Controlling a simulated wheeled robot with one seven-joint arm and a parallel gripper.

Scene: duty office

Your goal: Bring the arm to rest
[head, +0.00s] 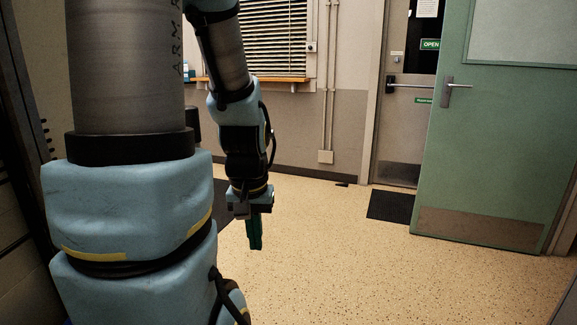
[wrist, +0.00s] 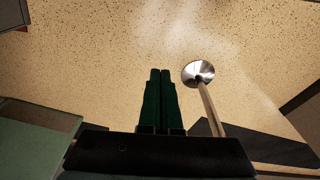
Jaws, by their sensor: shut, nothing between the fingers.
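My gripper (head: 255,243) hangs from my arm near the middle of the head view, its green fingers pointing down over the speckled floor. The fingers are together with nothing between them. In the wrist view my gripper (wrist: 160,72) shows as two dark green fingers side by side. My arm is bent, with its large blue and grey links filling the left of the head view. The gripper touches nothing that I can see.
A green door (head: 475,150) stands open at the right. A grey door (head: 401,130) with a push bar is behind it, with a dark mat (head: 391,207) in front. A pole with a round metal base (wrist: 198,73) shows in the wrist view. The floor (head: 330,260) ahead is clear.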

